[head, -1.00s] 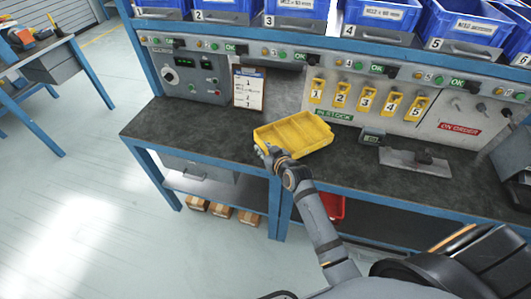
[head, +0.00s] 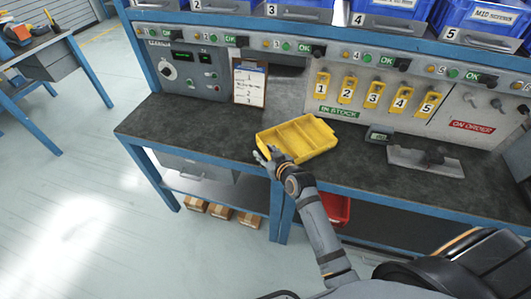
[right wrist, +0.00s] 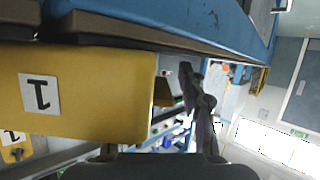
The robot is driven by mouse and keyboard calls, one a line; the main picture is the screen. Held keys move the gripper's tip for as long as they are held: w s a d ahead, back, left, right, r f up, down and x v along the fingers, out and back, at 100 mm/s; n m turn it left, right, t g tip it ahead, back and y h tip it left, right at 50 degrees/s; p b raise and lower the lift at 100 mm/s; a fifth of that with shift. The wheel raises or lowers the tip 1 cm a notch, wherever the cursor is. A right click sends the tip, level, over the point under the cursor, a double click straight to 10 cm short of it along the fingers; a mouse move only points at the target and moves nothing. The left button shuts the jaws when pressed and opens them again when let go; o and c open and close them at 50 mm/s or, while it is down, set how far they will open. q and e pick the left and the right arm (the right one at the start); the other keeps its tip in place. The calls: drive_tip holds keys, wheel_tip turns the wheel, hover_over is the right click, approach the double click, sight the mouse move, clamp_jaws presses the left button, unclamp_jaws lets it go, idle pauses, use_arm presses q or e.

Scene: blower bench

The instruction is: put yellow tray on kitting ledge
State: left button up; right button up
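The yellow tray (head: 308,152) is a shallow, divided box. It sits on the dark bench top near the front edge, in the middle of the head view. Whether a finger touches the tray is hard to tell. I cannot tell which surface is the kitting ledge.
A clipboard (head: 249,85) leans on the panel behind the tray. Numbered yellow tags (head: 373,94) hang to its right. A small dark device (head: 379,134) and a flat grey tool (head: 425,162) lie to the tray's right. The bench top (head: 190,125) to the left is clear.

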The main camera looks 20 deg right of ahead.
drive_tip(key=shift+r, duration=0.15)
drive_tip(key=v, duration=1.2)
drive_tip(key=shift+p, duration=0.35)
